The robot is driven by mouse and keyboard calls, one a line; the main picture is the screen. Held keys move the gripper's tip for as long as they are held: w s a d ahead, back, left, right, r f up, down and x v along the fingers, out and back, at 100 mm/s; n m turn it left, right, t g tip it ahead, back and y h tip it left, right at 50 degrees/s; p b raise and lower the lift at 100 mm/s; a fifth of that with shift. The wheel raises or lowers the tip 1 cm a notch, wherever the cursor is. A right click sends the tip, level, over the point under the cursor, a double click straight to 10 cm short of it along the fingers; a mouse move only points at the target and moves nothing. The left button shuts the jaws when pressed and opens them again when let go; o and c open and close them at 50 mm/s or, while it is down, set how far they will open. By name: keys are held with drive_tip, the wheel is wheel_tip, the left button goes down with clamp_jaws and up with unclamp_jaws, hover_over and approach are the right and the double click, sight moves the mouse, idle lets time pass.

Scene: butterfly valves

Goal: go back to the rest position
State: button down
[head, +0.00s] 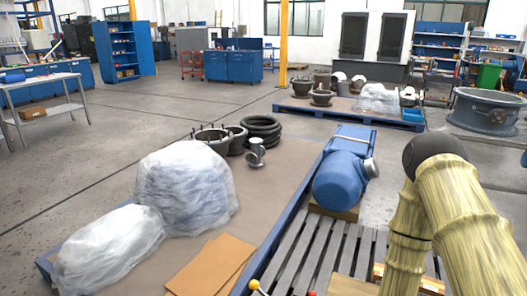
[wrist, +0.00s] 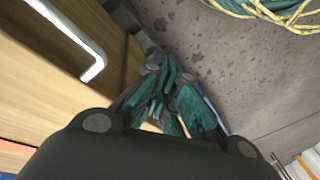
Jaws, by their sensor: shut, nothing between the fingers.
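My gripper (wrist: 168,92) shows in the wrist view, with its dark links and teal finger pads drawn together. It is shut and nothing shows between the fingers. It points down past the side of a light wooden cabinet (wrist: 40,80) with a pale metal handle (wrist: 92,55). I cannot tell whether the gripper touches the cabinet. In the head view only bent links of my arm show, at the lower right; the gripper is hidden or out of frame there.
Yellowish rope (wrist: 270,12) lies on the concrete floor in the wrist view. In the head view, a blue motor (head: 340,180) and plastic-wrapped bundles (head: 185,185) stand on pallets ahead. A large round metal body (head: 483,112) stands at right.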

drive_tip(key=s+d+f+m+g+h+b, duration=0.1)
drive_tip(key=s+d+f+m, duration=0.1)
drive_tip(key=s, duration=0.3)
drive_tip(key=s+d+f+m+h+b, duration=0.1)
drive_tip(key=s+f+b, duration=0.15)
drive_tip(key=s, duration=0.25)
wheel_tip(320, 180, up, 12)
drive_tip(key=p, duration=1.3)
drive_tip(key=shift+d+h+p, duration=0.15)
drive_tip(key=shift+h+p, duration=0.15)
drive_tip(key=shift+s+d, duration=0.1)
drive_tip(key=shift+s, duration=0.05)
